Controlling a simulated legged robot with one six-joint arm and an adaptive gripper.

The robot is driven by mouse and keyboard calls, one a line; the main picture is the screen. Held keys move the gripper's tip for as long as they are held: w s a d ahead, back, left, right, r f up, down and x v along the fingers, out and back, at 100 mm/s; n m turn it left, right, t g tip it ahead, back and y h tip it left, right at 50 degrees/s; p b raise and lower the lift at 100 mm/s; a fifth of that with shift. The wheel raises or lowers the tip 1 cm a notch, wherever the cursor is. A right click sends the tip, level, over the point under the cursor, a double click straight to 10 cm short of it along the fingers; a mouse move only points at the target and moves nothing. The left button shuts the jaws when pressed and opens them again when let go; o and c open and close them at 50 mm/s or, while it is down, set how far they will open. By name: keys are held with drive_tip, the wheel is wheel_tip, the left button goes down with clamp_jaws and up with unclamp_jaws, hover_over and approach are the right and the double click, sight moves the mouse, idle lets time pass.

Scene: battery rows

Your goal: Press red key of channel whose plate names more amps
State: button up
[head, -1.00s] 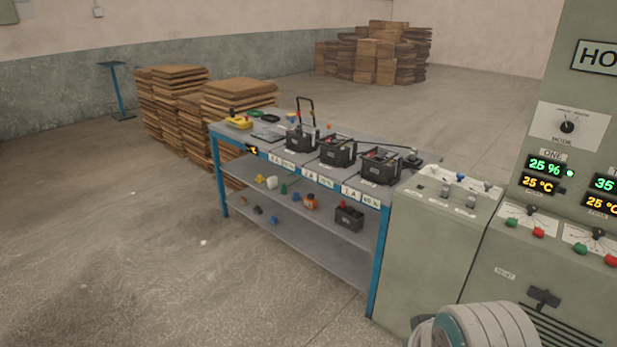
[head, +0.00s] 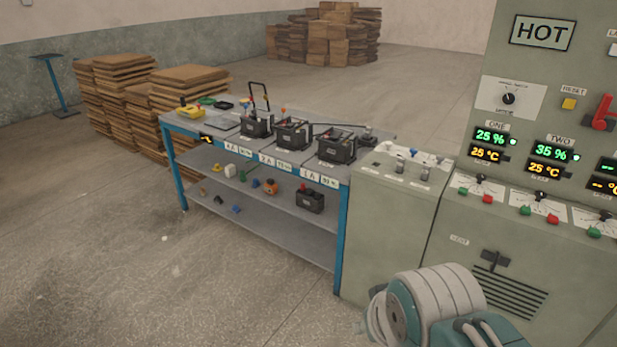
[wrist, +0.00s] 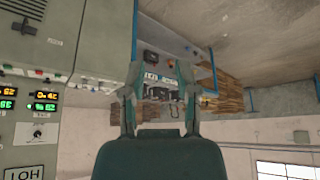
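A grey-green charger panel stands at the right. Channel ONE (head: 497,125) reads 25 % and 25 °C, and channel TWO (head: 553,140) reads 35 % and 25 °C. A third channel is cut off by the right edge. Under channel ONE is a red key (head: 487,199) beside a green one (head: 461,190). Under channel TWO are another red key (head: 552,219) and green key (head: 526,210). White plates (head: 275,163) line the bench edge below three batteries; their small print is hard to read. My gripper (wrist: 155,82) is open and empty in the wrist view, apart from the panel.
A blue-legged bench (head: 340,240) holds three black batteries (head: 293,133). A grey cabinet (head: 390,230) stands between bench and panel. A red lever (head: 603,113) and a yellow reset button (head: 568,103) are on the panel. Floor at left is open; cardboard stacks stand behind.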

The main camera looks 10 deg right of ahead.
clamp_jaws()
idle(1.1)
